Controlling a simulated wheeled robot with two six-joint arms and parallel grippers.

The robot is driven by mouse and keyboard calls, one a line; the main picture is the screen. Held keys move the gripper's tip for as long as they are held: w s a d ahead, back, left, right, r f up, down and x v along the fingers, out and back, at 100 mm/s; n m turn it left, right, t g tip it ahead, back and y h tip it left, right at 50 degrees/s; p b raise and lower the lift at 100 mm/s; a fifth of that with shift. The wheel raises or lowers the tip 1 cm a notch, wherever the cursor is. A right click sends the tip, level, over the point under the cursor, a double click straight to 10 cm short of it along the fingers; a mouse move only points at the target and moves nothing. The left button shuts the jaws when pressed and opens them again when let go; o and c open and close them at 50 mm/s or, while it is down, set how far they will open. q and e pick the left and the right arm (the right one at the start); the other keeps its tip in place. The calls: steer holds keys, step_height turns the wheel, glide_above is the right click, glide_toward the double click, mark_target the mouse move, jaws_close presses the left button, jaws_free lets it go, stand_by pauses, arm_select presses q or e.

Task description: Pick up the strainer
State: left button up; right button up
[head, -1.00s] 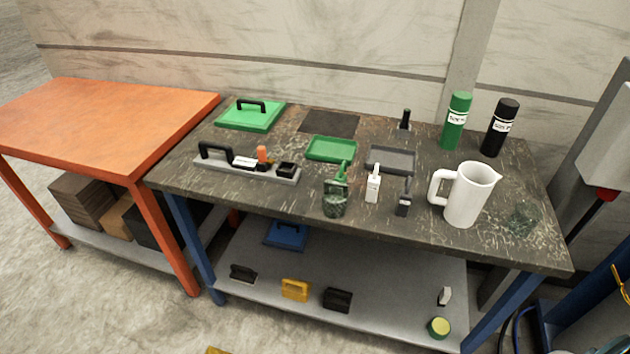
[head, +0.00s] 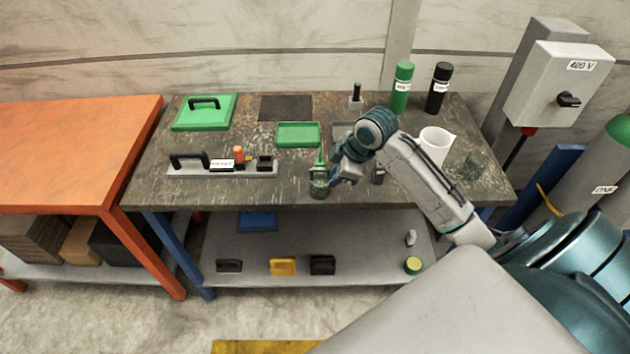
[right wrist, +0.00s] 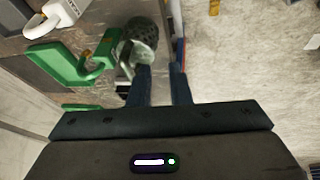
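The strainer appears to be the dark, perforated cup (head: 319,187) at the front edge of the dark worktable, left of my right gripper in the head view. In the right wrist view its mesh body and pale rim (right wrist: 142,33) lie just beyond the fingertips. My right gripper (head: 338,176) is beside the cup; in the right wrist view its two dark fingers (right wrist: 160,72) are apart with nothing seen between them. I cannot tell whether a finger touches the cup. A green hooked piece (right wrist: 75,65) lies close by the cup. My left gripper is out of view.
A white jug (head: 436,146) and a clear greenish vessel (head: 475,166) stand to the right. A green tray (head: 297,134) lies behind the cup. A grey holder (head: 222,171) is to the left. Green and black canisters (head: 402,88) stand at the back.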

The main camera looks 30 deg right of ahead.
mark_target(322, 170)
step_height(322, 170, up, 5)
steer(key=w+d+n, duration=0.1)
steer(key=w+d, duration=0.2)
steer(key=shift+n+y, duration=0.3)
steer(key=x, duration=0.2)
steer(key=p+x, duration=0.1)
steer(key=x, duration=0.2)
steer(key=shift+a+r, duration=0.15)
steer(key=shift+a, duration=0.05)
steer(key=shift+w+a+f+p, duration=0.15)
steer(key=shift+w+f+p, duration=0.1)
steer(key=shift+f+p, duration=0.4)
steer(key=p+x, duration=0.2)
steer(key=x, duration=0.1)
steer(key=shift+w+f, duration=0.1)
steer(key=shift+w+a+f, duration=0.1)
steer(key=shift+w+f, duration=0.05)
steer(key=shift+f, duration=0.3)
jaws_close()
